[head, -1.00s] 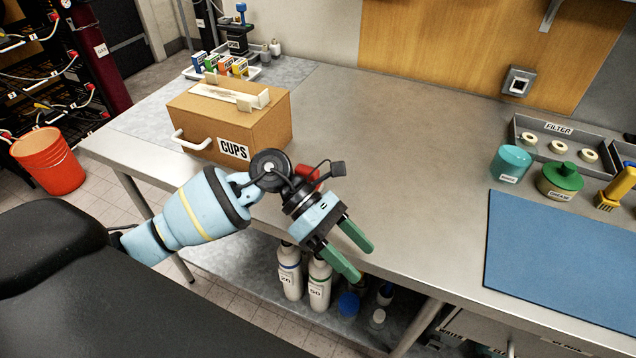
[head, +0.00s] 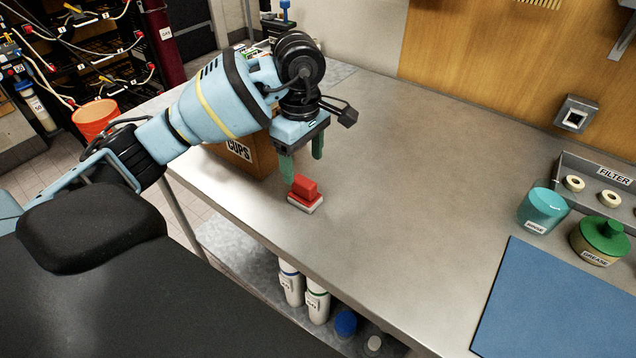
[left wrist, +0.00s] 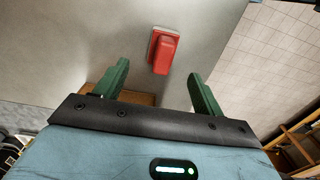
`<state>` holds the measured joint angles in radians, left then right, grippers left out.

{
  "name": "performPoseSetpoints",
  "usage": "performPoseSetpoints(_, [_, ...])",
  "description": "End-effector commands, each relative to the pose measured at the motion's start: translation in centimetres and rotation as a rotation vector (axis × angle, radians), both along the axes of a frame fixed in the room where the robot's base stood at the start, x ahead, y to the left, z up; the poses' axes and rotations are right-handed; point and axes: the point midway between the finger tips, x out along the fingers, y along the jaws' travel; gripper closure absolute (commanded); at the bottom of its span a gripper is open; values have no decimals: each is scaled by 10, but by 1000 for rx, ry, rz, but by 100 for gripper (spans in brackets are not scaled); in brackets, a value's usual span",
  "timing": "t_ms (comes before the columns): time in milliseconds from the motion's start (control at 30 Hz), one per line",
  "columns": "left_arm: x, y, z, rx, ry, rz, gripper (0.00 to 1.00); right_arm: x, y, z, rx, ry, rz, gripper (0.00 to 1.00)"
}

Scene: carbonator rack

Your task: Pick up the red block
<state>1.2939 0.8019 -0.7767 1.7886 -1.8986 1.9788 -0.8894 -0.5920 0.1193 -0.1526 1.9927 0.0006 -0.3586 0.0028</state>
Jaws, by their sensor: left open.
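The red block (head: 305,188) sits on a pale base on the metal bench top, near its front edge, just right of the cups box. My left gripper (head: 302,165) is open above the bench, with its green fingers pointing down, slightly behind and above the block. In the left wrist view the red block (left wrist: 163,52) lies ahead of the open fingers (left wrist: 157,82), roughly between their lines and apart from both. Nothing is between the fingers. My right gripper is not in view.
The brown cups box (head: 252,158) stands behind the left arm and is partly hidden by it. A blue mat (head: 565,305), a teal container (head: 543,210) and a green-lidded grease tub (head: 600,240) are at the right. The middle of the bench (head: 420,180) is clear.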

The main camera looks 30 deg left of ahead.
Motion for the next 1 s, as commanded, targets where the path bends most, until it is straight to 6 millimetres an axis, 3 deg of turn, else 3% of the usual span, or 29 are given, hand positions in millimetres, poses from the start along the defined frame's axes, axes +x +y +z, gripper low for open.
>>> performPoseSetpoints(133, [0,2,1,7,-1,1,31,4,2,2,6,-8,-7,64])
performPoseSetpoints(400, [0,1,-18,5,3,2,31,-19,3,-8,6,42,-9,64])
performPoseSetpoints(667, [0,1,-28,5,0,1,31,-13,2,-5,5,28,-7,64])
performPoseSetpoints(1000, [3,-2,-70,4,0,2,31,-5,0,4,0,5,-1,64])
